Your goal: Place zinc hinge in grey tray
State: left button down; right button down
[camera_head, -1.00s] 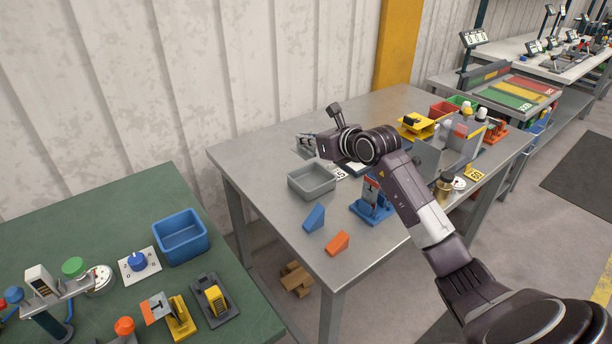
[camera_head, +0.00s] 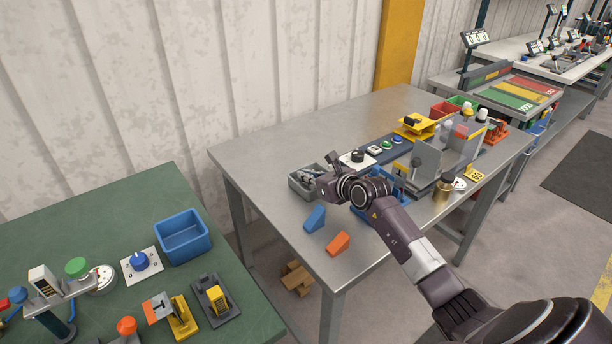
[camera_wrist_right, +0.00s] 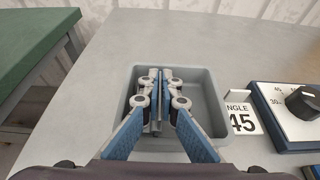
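The grey tray (camera_head: 296,190) is an open box on the steel table, left of the control panel; it also shows in the right wrist view (camera_wrist_right: 212,118). My right gripper (camera_head: 312,174) is over the tray. In the right wrist view its fingers (camera_wrist_right: 158,88) are nearly together over the middle of the tray. A narrow grey metal piece, the zinc hinge (camera_wrist_right: 156,124), shows between them, mostly hidden by the finger pads. I cannot tell whether it touches the tray floor. My left gripper is not in view.
A control panel with a black dial (camera_wrist_right: 304,101) and a "45" angle card (camera_wrist_right: 242,122) stand close right of the tray. Blue (camera_head: 314,218) and orange (camera_head: 338,243) wedges lie in front. The table's left part is clear.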

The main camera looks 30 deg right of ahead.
jog(key=c, duration=2.2)
grip_release()
jog(key=shift+o, duration=0.2)
jog(key=shift+s, duration=0.1)
jog(key=b+v, duration=0.1)
jog(key=v, duration=1.1)
